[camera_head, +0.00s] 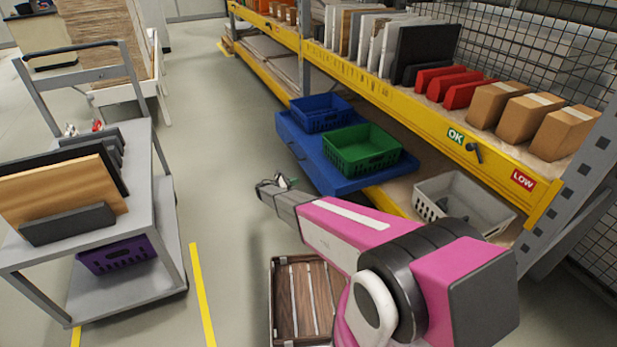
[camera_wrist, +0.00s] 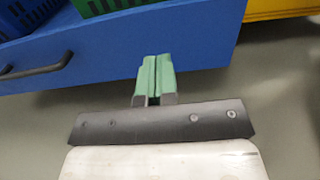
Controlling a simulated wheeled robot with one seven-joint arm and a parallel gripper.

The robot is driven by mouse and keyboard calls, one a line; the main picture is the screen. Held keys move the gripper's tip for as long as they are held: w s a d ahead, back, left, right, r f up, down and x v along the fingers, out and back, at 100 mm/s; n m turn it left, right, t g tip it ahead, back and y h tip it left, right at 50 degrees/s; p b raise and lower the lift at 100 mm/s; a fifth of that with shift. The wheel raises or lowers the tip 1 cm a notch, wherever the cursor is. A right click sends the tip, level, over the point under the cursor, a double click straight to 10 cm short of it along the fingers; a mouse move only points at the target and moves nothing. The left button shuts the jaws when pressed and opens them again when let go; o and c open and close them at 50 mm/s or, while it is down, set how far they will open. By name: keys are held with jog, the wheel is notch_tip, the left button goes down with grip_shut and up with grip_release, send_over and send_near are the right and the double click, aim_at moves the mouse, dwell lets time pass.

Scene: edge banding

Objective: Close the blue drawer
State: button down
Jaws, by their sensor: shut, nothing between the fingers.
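The blue drawer (camera_head: 325,165) sticks out from the lower level of the yellow rack in the head view. A blue basket (camera_head: 322,112) and a green basket (camera_head: 362,148) stand on it. In the wrist view the blue drawer front (camera_wrist: 130,55) fills the upper part, with a dark bar handle (camera_wrist: 37,66) at the left. My gripper (camera_wrist: 157,62) is shut and empty, with its green fingertips in front of the lower right part of the drawer front. Whether they touch it I cannot tell. In the head view my gripper (camera_head: 283,182) is small, left of the drawer.
A grey basket (camera_head: 465,200) stands on the rack's lower shelf, right of the drawer. The yellow rack beam (camera_head: 400,105) runs above. A grey cart (camera_head: 150,170) with panels and a purple basket (camera_head: 117,255) stands left. A wooden crate (camera_head: 300,300) is on the floor. Floor between is clear.

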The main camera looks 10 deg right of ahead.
aim_at(322, 173)
jog(key=x, duration=1.3)
jog(key=shift+d, duration=0.15)
jog(key=x, duration=2.4)
jog(key=shift+d+f, duration=0.1)
